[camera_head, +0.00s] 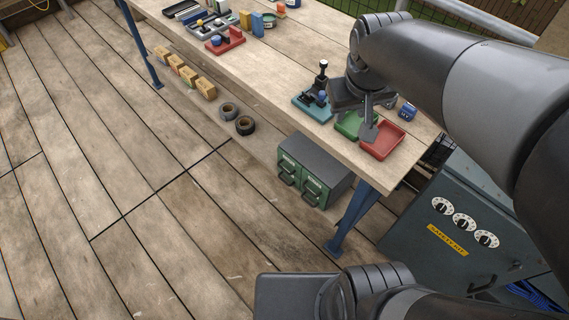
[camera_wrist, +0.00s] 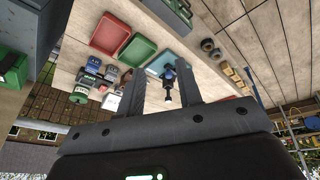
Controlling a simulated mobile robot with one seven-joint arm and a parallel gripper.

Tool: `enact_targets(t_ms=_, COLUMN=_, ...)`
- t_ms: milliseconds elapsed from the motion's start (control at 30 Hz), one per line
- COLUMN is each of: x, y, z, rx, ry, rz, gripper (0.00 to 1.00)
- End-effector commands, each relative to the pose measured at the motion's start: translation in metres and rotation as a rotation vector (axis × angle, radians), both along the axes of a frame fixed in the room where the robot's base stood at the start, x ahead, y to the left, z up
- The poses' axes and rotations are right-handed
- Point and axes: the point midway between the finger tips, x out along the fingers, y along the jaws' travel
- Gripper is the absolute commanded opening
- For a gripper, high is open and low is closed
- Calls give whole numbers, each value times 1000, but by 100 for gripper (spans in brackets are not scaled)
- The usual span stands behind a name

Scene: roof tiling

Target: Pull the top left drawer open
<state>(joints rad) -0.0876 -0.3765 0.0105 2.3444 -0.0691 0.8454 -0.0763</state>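The grey cabinet (camera_head: 318,157) with green drawer fronts stands on the deck under the bench's front edge. Its top left drawer (camera_head: 289,161) looks shut, with a dark handle. My gripper (camera_head: 367,122) is above the bench top, over the green and red trays, up and to the right of the cabinet. In the wrist view, my gripper (camera_wrist: 162,90) has its two fingers wide apart with nothing held between them. A dark grey box at the top edge of the wrist view, probably the cabinet (camera_wrist: 168,14), is cut off there.
The workbench (camera_head: 292,62) carries a teal tray (camera_head: 318,109), a green tray (camera_head: 350,126) and a red tray (camera_head: 382,141). A blue bench leg (camera_head: 352,217) stands right of the cabinet. Tape rolls (camera_head: 245,125) lie left of it. The deck in front is clear.

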Motion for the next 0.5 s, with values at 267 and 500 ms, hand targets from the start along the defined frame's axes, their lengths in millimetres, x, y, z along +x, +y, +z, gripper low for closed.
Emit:
enact_targets(t_ms=267, x=63, y=28, z=-49, rx=-69, ry=118, rz=147, gripper=33)
enact_targets(t_ms=500, x=108, y=57, z=-107, rx=-124, ry=213, rz=281, gripper=33)
